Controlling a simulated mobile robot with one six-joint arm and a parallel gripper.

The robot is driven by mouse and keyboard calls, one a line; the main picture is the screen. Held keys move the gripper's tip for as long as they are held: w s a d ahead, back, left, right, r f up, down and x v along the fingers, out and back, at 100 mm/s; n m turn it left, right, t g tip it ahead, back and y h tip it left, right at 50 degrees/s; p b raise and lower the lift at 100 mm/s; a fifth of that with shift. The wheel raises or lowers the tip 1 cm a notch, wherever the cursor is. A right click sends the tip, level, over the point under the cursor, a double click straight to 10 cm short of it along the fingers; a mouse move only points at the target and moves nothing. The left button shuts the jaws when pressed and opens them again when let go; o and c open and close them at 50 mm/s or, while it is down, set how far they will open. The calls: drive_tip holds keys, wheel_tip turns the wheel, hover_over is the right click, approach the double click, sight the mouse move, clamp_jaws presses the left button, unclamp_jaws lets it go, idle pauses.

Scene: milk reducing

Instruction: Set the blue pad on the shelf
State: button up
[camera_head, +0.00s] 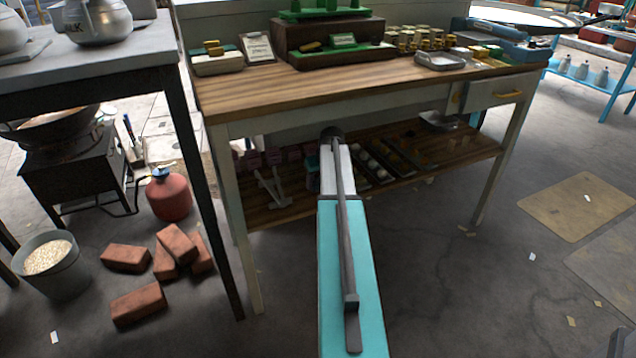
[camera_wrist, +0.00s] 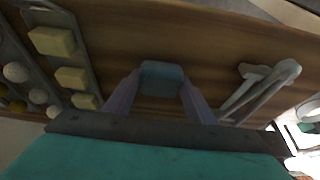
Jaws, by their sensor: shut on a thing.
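The blue pad (camera_wrist: 162,78) is a small grey-blue block between the two fingertips of my gripper (camera_wrist: 161,86) in the wrist view. My gripper is shut on it. The brown wooden shelf (camera_wrist: 225,40) lies behind the pad in that view; I cannot tell if the pad touches it. In the head view the shelf (camera_head: 452,158) is the lower board under the wooden-topped table. My arm reaches toward it, and the arm hides the gripper and the pad there.
In the wrist view, trays with yellow blocks (camera_wrist: 54,42) and round balls (camera_wrist: 16,72) lie left of the pad. A pale forked object (camera_wrist: 262,85) lies to the right. Bare wood separates them. The tabletop (camera_head: 300,83) overhangs the shelf; bricks (camera_head: 138,303) lie on the floor.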

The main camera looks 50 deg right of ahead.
drive_tip(key=shift+f, duration=0.1)
drive_tip(key=o, duration=1.4)
drive_tip(key=shift+s+r, duration=0.1)
drive_tip(key=shift+r, duration=0.35)
drive_tip(key=shift+s+a+r+p, duration=0.25)
drive_tip(key=shift+s+p, duration=0.1)
drive_tip(key=shift+s, duration=0.15)
drive_tip(key=s+a+p, duration=0.1)
drive_tip(key=s+a, duration=0.3)
drive_tip(key=s, duration=0.6)
drive_tip(key=shift+s, duration=0.2)
drive_tip(key=shift+a, duration=0.1)
